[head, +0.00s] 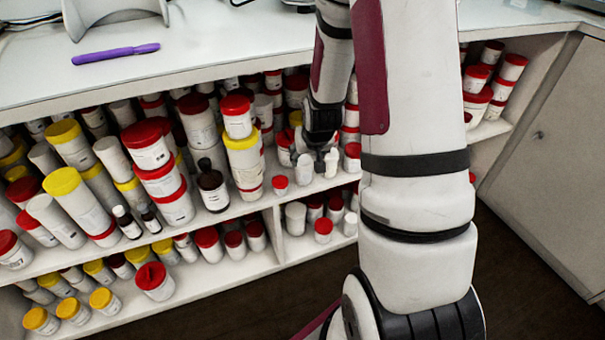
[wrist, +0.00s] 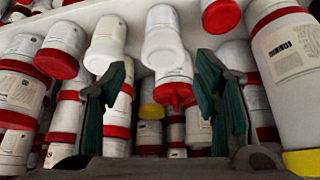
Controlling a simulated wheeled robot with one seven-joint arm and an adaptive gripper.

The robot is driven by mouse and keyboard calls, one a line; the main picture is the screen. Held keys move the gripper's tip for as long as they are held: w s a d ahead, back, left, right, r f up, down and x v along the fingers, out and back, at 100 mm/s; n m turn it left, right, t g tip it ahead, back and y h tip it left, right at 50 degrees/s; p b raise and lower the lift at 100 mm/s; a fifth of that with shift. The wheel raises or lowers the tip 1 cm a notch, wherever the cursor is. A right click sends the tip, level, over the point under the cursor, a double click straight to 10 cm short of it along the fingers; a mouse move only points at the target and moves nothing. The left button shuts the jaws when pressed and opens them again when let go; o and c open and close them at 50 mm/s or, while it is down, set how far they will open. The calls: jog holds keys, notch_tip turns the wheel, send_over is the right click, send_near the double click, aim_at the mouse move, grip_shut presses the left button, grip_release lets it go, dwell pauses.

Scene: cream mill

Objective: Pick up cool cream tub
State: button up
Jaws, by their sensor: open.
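My gripper (head: 318,155) is at the front of the upper shelf among small tubs. In the wrist view my gripper (wrist: 162,90) is open, with a teal-padded finger on each side and nothing held. A small white tub with a white lid (wrist: 163,45) shows ahead, between and above the fingers. A similar white tub (wrist: 106,42) is by the left finger. White tubs (head: 304,168) also show beside my gripper in the head view. I cannot read the labels, so I cannot tell which is the cool cream tub. My arm hides part of the shelf.
Red-lidded tubs (wrist: 173,88) crowd behind the gap between the fingers. A large tub (wrist: 292,60) stands close on the right. A small red-lidded tub (head: 280,185) is at the shelf's front edge. The white counter (head: 220,40) overhangs the shelf, with a purple pen-like object (head: 115,54) on it.

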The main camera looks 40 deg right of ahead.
aim_at(306, 163)
jog(key=b+x, duration=0.1)
jog(key=x, duration=0.5)
jog(key=shift+b, duration=0.35)
jog(key=shift+a+b+x, duration=0.15)
jog(key=shift+b+x, duration=0.55)
jog(key=shift+x, duration=0.6)
jog(key=shift+a+b+x, duration=0.15)
jog(key=shift+b+x, duration=0.55)
jog(key=shift+x, duration=0.65)
jog(key=shift+s+f, duration=0.1)
jog(key=shift+s, duration=0.1)
jog(key=c, duration=1)
